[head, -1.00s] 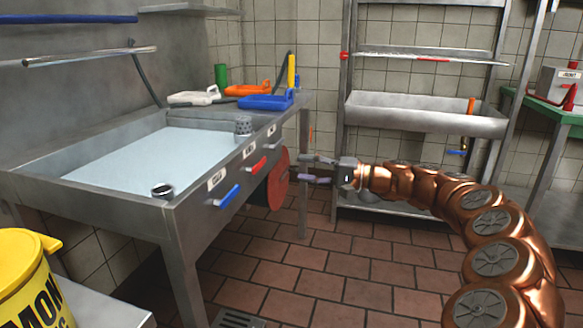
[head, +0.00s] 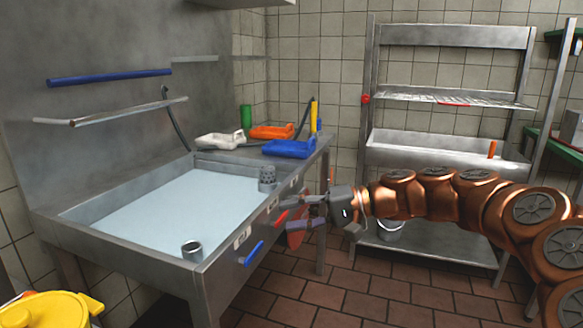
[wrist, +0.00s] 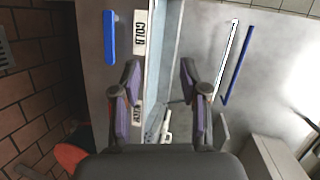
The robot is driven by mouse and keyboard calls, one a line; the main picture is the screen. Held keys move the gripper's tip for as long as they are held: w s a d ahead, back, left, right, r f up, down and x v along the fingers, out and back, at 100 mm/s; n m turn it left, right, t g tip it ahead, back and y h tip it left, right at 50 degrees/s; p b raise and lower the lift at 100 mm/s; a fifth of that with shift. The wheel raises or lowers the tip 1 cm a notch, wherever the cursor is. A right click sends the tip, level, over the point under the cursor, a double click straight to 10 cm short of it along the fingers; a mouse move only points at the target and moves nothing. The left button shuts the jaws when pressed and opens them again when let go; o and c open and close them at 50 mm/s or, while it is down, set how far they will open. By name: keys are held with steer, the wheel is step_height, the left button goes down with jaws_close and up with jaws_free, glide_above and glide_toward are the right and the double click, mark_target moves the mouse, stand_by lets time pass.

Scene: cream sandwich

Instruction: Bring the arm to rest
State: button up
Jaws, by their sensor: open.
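My gripper (head: 318,210) is at the end of my copper-coloured segmented arm, in front of the right end of the sink's front panel. Its two fingers are apart and nothing shows between them. In the wrist view my gripper (wrist: 158,95) is also open, with dark and purple finger pads. Behind it there lie the sink front with a blue handle (wrist: 110,37) and a label reading COLD. In the head view the fingers overlap a red round object (head: 296,236) at the sink's front. I cannot tell whether they touch it.
The steel sink (head: 100,240) holds pale water. White, orange and blue trays (head: 288,149) stand at its far end. A steel shelf rack (head: 440,150) stands behind my arm. A yellow bucket (head: 45,310) is at lower left. The tiled floor (head: 290,300) below my gripper is clear.

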steer(key=s+r+n+g+h+p, duration=0.1)
steer(key=s+r+h+p, duration=0.1)
steer(key=s+p, duration=0.3)
steer(key=s+a+r+g+h+p, duration=0.1)
steer(key=s+r+h+p, duration=0.15)
steer(key=s, duration=0.35)
steer(key=s+r+n+g+h+p, duration=0.1)
steer(key=s+r+h+p, duration=0.1)
steer(key=s+p, duration=0.3)
steer(key=s+d+r+m+h+p, duration=0.2)
steer(key=s+d+h+p, duration=0.6)
steer(key=s+d+p, duration=0.6)
steer(key=s+d, duration=0.4)
steer(key=s, duration=0.2)
steer(key=shift+r+h+p, duration=0.2)
steer(key=shift+h+p, duration=0.1)
steer(key=shift+h, duration=0.05)
